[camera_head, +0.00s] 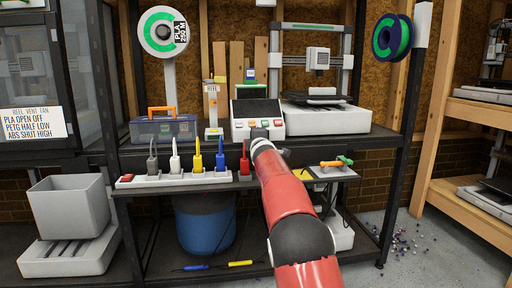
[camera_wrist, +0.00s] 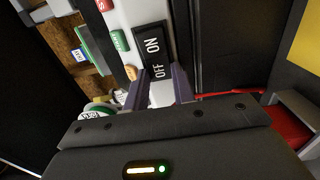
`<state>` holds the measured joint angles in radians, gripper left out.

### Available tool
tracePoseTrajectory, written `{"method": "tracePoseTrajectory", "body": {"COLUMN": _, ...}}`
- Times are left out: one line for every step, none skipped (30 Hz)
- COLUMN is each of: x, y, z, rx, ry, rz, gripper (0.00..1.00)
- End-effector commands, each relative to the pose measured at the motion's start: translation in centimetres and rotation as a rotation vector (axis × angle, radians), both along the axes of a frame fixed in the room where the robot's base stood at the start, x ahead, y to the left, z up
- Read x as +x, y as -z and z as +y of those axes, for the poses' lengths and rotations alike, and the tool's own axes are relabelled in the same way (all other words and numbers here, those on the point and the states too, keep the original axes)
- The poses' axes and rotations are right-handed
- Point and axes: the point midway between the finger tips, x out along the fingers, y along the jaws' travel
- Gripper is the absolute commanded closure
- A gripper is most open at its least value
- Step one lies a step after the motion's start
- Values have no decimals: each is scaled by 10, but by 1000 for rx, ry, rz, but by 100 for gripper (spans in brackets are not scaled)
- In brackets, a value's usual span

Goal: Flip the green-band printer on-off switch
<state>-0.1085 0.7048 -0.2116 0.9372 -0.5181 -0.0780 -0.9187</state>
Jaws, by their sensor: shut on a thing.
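The printer with a green band (camera_head: 310,26) on its top bar stands at the back right of the bench, its white base (camera_head: 345,118) beside a white box (camera_head: 240,133) with coloured buttons. In the wrist view a black rocker switch (camera_wrist: 151,43) marked ON and OFF sits in a white panel beside coloured buttons. My gripper (camera_wrist: 161,74) is at the OFF end, one finger on each side, shut on the switch. In the head view my red arm reaches the front of the white box, and my gripper's tips and the switch cannot be made out there.
A power strip (camera_head: 152,182) with several coloured plugs runs along the bench front, left of my arm. A small tray (camera_head: 335,172) with orange and green tools is to its right. A blue toolbox (camera_head: 163,130) stands left.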

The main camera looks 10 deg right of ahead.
Motion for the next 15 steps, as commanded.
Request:
{"method": "tracePoseTrajectory", "body": {"x": 0, "y": 1, "z": 0, "rx": 0, "ry": 2, "rz": 3, "gripper": 97}}
{"method": "tracePoseTrajectory", "body": {"x": 0, "y": 1, "z": 0, "rx": 0, "ry": 2, "rz": 3, "gripper": 97}}
{"method": "tracePoseTrajectory", "body": {"x": 0, "y": 1, "z": 0, "rx": 0, "ry": 2, "rz": 4, "gripper": 97}}
{"method": "tracePoseTrajectory", "body": {"x": 0, "y": 1, "z": 0, "rx": 0, "ry": 2, "rz": 4, "gripper": 97}}
{"method": "tracePoseTrajectory", "body": {"x": 0, "y": 1, "z": 0, "rx": 0, "ry": 2, "rz": 4, "gripper": 97}}
{"method": "tracePoseTrajectory", "body": {"x": 0, "y": 1, "z": 0, "rx": 1, "ry": 2, "rz": 4, "gripper": 97}}
{"method": "tracePoseTrajectory", "body": {"x": 0, "y": 1, "z": 0, "rx": 1, "ry": 2, "rz": 4, "gripper": 97}}
{"method": "tracePoseTrajectory", "body": {"x": 0, "y": 1, "z": 0, "rx": 1, "ry": 2, "rz": 4, "gripper": 97}}
{"method": "tracePoseTrajectory", "body": {"x": 0, "y": 1, "z": 0, "rx": 1, "ry": 1, "rz": 4, "gripper": 69}}
{"method": "tracePoseTrajectory", "body": {"x": 0, "y": 1, "z": 0, "rx": 1, "ry": 1, "rz": 4, "gripper": 65}}
{"method": "tracePoseTrajectory", "body": {"x": 0, "y": 1, "z": 0, "rx": 1, "ry": 1, "rz": 4, "gripper": 62}}
{"method": "tracePoseTrajectory", "body": {"x": 0, "y": 1, "z": 0, "rx": 1, "ry": 1, "rz": 3, "gripper": 56}}
{"method": "tracePoseTrajectory", "body": {"x": 0, "y": 1, "z": 0, "rx": 1, "ry": 1, "rz": 3, "gripper": 53}}
{"method": "tracePoseTrajectory", "body": {"x": 0, "y": 1, "z": 0, "rx": 1, "ry": 1, "rz": 3, "gripper": 53}}
{"method": "tracePoseTrajectory", "body": {"x": 0, "y": 1, "z": 0, "rx": 1, "ry": 1, "rz": 3, "gripper": 53}}
